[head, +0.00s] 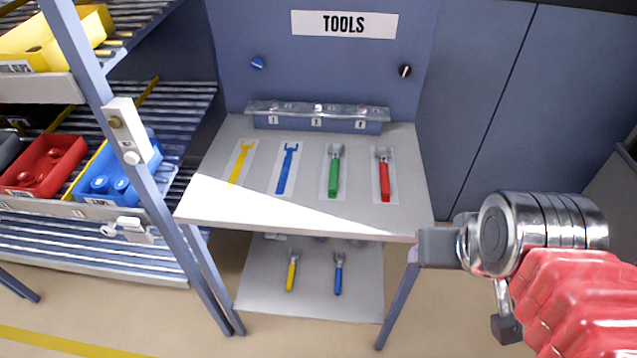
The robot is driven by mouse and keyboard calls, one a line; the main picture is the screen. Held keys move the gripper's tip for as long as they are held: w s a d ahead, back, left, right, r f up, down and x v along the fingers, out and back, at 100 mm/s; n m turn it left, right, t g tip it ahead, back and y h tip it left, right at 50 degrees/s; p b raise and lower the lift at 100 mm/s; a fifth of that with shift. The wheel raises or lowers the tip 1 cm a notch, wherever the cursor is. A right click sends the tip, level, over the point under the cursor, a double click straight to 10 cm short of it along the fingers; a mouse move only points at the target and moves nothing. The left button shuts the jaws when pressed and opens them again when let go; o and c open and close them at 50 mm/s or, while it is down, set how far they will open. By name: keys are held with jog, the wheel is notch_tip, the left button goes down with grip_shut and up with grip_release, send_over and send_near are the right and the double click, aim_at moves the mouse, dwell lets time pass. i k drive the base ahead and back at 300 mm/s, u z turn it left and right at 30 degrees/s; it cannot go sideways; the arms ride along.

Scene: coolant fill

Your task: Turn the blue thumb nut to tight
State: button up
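A small round blue knob (257,63) with a pale mark is on the upright blue-grey panel, left of the TOOLS sign. I cannot tell whether it is the blue thumb nut, and no other blue nut is clear in view. My gripper (470,290) is at the right, in front of the bench's right edge, apart from the knob and the tools. Its spread and anything between its fingers are not clear from this angle.
The tool bench (210,205) holds yellow, blue, green and red tools on pale outlines. Its lower shelf (315,300) holds a yellow and a blue tool. A black knob (405,70) is on the panel. A rack with red (40,165) and blue bins (118,180) stands left.

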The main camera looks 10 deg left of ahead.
aim_at(257, 64)
jog(key=u, duration=0.35)
jog(key=k, duration=0.95)
jog(key=u, duration=0.65)
jog(key=k, duration=0.4)
jog(key=z, duration=0.1)
jog(key=i, duration=1.25)
jog(key=u, duration=0.6)
jog(key=i, duration=0.5)
jog(key=u, duration=0.25)
